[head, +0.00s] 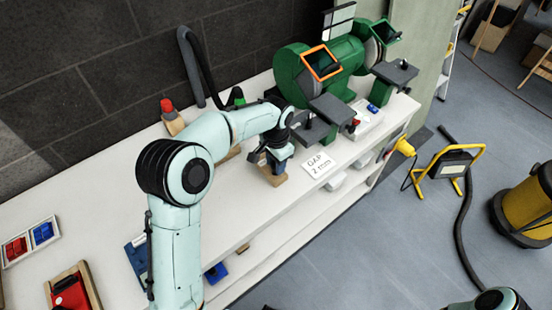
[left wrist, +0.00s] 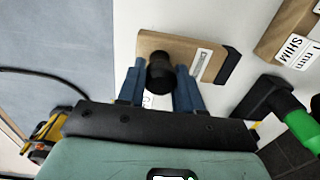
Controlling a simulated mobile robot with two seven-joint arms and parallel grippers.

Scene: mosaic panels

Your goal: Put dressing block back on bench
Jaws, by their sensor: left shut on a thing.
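The dressing block is a small wooden block with a dark end and a white label. It shows in the left wrist view (left wrist: 206,68) and, small, in the head view (head: 272,177). My left gripper (head: 274,162) is above it, pointing down. In the left wrist view its blue fingers (left wrist: 159,82) are closed on the block's black knob. The block is over the front part of the white bench (head: 105,198), left of the grinder. I cannot tell whether its underside touches the bench. My right gripper is out of view.
The green bench grinder (head: 345,80) stands close by on the right. A "GAP 2 mm" card (head: 318,165) lies beside the block. A wooden block labelled SHIM (left wrist: 290,30) and a black part with a green end (left wrist: 285,110) are nearby.

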